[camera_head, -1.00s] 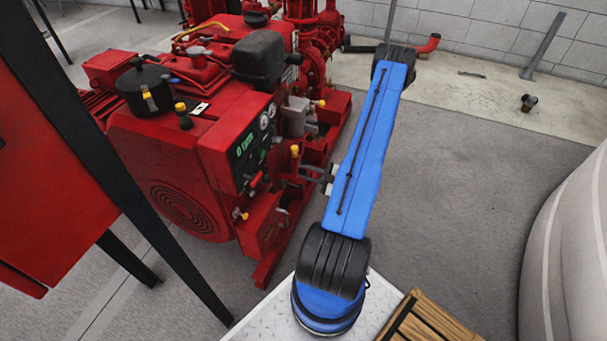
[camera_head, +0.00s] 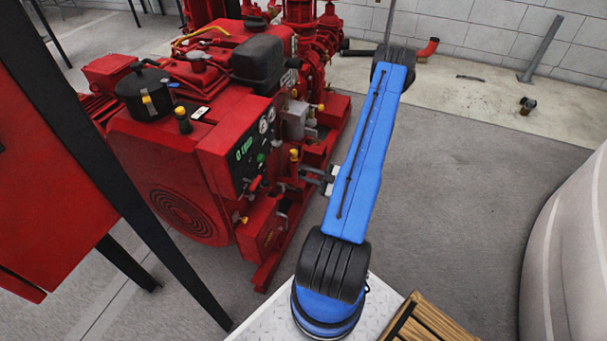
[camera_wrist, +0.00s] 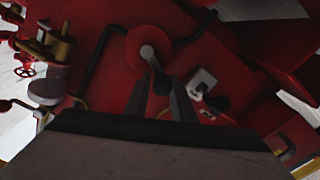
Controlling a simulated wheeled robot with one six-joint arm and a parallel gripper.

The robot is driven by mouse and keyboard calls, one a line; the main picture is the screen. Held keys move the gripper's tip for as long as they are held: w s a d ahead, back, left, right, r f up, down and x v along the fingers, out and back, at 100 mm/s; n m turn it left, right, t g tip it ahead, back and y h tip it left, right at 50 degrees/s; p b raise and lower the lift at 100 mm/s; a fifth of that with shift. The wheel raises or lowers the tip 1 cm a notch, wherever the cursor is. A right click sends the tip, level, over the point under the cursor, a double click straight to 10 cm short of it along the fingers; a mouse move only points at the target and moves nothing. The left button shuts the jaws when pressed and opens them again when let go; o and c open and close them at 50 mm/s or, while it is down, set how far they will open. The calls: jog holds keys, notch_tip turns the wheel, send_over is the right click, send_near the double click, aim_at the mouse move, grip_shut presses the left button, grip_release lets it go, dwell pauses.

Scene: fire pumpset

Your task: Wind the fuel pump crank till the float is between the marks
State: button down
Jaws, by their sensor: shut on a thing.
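The fuel pump crank (camera_wrist: 150,55) is a grey arm on a round red disc (camera_wrist: 140,38) in the wrist view. My gripper (camera_wrist: 160,80) has its two dark fingers around the crank's outer end and is shut on it; the grip itself is dark and partly hidden. In the head view my gripper (camera_head: 322,177) is partly hidden by my blue arm, beside the right side of the red pumpset engine (camera_head: 185,130). I cannot make out the float or its marks in either view.
A black pipe (camera_wrist: 90,62) runs beside the disc. A grey plate with a black knob (camera_wrist: 206,84) sits close right of my fingers. A panel with gauges (camera_head: 252,148) faces my arm. A red cabinet on black legs (camera_head: 50,190) stands left.

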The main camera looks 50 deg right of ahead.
jog(key=shift+d+f, duration=0.1)
jog(key=shift+d, duration=0.1)
jog(key=c, duration=1.6)
grip_release()
jog(key=v, duration=1.7)
jog(key=shift+s, duration=0.25)
